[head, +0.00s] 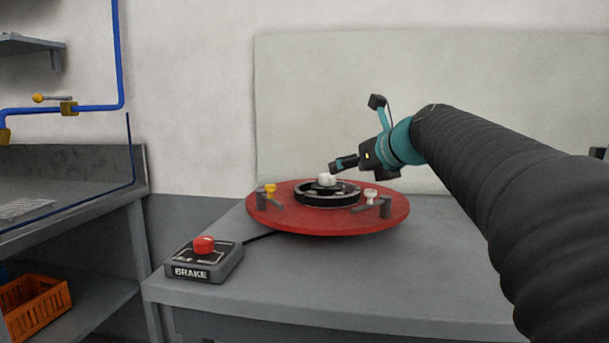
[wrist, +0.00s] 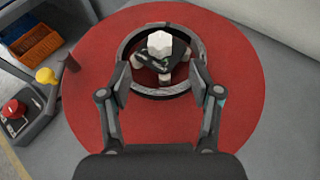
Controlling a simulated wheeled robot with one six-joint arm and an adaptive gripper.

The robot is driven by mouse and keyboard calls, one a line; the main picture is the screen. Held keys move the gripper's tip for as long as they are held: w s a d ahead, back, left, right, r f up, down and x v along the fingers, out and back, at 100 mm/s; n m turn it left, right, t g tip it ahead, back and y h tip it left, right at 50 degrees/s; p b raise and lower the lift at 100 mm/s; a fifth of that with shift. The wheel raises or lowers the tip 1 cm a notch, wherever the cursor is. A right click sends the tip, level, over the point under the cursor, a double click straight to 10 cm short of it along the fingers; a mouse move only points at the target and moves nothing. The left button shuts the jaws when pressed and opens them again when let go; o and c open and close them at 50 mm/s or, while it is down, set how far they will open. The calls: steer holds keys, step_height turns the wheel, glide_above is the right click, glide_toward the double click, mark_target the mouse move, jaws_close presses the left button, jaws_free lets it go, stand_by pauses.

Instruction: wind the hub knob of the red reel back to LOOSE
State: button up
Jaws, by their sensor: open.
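The red reel (head: 330,225) lies flat on the grey bench, and it fills the middle of the wrist view (wrist: 90,95). Its white hub knob (head: 326,179) stands at the centre inside a dark ring (head: 345,203). In the wrist view the knob (wrist: 159,44) is faceted, with a dark plate and pale arms below it. My gripper (head: 336,168) is beside and slightly above the knob in the head view. In the wrist view my gripper (wrist: 161,78) has its fingers apart, with the knob beyond the gap between the tips. I cannot read any LOOSE mark.
A brake box (head: 205,262) with a red button sits front left of the reel, its cable running to the reel. A yellow knob (head: 269,189) and a white one (head: 371,195) stand on small posts at the reel. An orange crate (head: 35,305) is at lower left.

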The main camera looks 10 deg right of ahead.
mark_target(328, 174)
steer(key=x, duration=1)
steer(key=shift+r, duration=0.1)
steer(key=shift+c, duration=0.2)
steer(key=c, duration=1.1)
